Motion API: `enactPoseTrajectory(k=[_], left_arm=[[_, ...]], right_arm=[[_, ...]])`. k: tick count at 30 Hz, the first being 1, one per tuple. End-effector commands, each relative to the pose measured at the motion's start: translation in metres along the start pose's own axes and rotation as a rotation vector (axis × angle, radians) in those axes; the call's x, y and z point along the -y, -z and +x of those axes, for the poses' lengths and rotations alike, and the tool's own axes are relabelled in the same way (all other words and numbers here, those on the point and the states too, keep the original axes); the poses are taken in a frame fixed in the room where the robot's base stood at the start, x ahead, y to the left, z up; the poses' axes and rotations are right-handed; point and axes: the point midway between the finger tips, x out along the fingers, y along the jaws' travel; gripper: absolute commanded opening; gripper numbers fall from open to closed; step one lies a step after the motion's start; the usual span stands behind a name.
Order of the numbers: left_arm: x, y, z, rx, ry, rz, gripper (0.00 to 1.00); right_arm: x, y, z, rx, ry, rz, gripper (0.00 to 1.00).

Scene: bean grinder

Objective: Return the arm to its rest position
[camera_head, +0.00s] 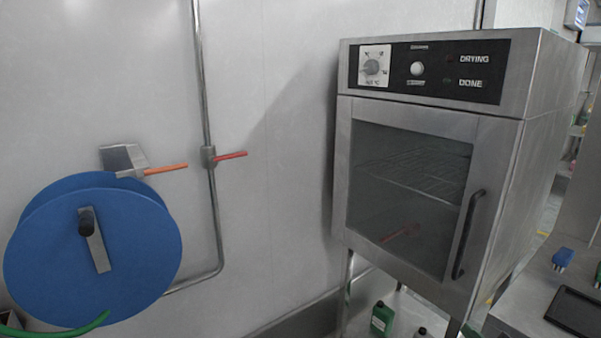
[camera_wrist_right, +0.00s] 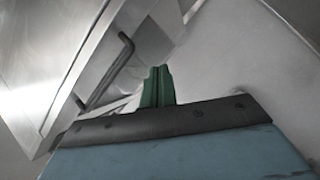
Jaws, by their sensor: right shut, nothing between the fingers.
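My right gripper (camera_wrist_right: 158,76) shows in the right wrist view, with its two green fingers together and nothing between them. Its dark bracket and blue-grey body fill the bottom of that view. A steel drying oven (camera_head: 400,113) stands right of centre in the head view, with its glass door shut. The oven door's dark handle (camera_head: 466,235) also shows in the right wrist view (camera_wrist_right: 106,72), to the left of my fingers and apart from them in the picture. I cannot make out either gripper in the head view.
A blue hose reel (camera_head: 140,240) is at the left by the wall. A pipe with a red lever (camera_head: 231,155) runs down the wall. A green bottle (camera_head: 381,318) is below the oven. A counter (camera_head: 520,310) with a small blue item (camera_head: 563,257) is at the right.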

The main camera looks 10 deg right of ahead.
Motion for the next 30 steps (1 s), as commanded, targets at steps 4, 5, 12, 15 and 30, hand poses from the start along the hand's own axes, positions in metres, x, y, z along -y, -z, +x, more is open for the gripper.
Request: enactPoseTrajectory(k=[4,5,12,15,30], left_arm=[[0.000,0.000,0.000,0.000,0.000,0.001,0.00],[0.000,0.000,0.000,0.000,0.000,0.001,0.00],[0.001,-0.001,0.000,0.001,0.001,0.002,0.00],[0.001,-0.002,0.000,0.004,0.002,0.002,0.00],[0.004,-0.004,0.000,0.007,0.005,0.002,0.00]], right_arm=[[0.057,0.003,-0.033,0.230,0.101,0.211,0.00],[0.068,0.004,-0.041,0.277,0.128,0.250,0.00],[0.145,0.030,-0.114,0.591,0.371,0.482,0.00],[0.164,0.042,-0.139,0.674,0.455,0.533,0.00],[0.229,0.063,-0.198,0.885,0.712,0.621,0.00]])
